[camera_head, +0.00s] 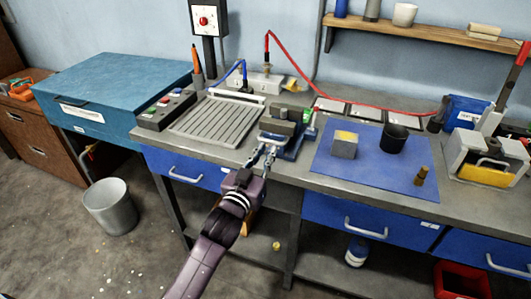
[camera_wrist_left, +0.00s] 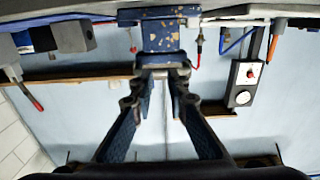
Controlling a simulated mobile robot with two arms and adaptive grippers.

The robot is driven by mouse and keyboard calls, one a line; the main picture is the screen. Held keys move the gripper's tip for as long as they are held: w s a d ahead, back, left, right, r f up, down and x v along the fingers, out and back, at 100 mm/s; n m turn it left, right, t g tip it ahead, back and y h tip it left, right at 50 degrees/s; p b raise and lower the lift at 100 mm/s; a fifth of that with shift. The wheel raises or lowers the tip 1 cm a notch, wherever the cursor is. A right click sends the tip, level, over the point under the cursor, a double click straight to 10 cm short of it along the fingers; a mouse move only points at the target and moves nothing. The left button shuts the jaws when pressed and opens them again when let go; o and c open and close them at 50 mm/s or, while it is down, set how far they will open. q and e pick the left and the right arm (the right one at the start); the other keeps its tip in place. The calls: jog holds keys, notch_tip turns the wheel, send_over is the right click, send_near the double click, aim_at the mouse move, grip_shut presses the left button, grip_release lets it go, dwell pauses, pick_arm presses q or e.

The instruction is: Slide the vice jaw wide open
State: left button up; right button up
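The vice (camera_head: 286,125) stands on the grey bench top, with a blue base and grey jaw blocks. In the left wrist view, the vice (camera_wrist_left: 161,36) appears as a chipped blue block at the top. My left gripper (camera_head: 265,153) reaches the vice's near side from the front. Its two fingers (camera_wrist_left: 163,78) are parted, with their tips on either side of a small grey part at the vice's front. I cannot tell whether they press on it. The gap between the jaws is hard to make out. My right gripper is not in view.
A ribbed grey plate (camera_head: 217,121) lies left of the vice. A blue mat (camera_head: 375,172) to the right carries a grey block (camera_head: 345,145), a dark cup (camera_head: 393,138) and a small brass piece (camera_head: 421,176). A red cable (camera_head: 330,92) arches behind the vice.

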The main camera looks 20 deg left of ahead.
pick_arm(q)
jog(key=o, duration=1.5)
jog(key=shift+a, duration=0.1)
jog(key=shift+c, duration=0.2)
jog(key=s, duration=1.2)
jog(key=shift+a, duration=0.2)
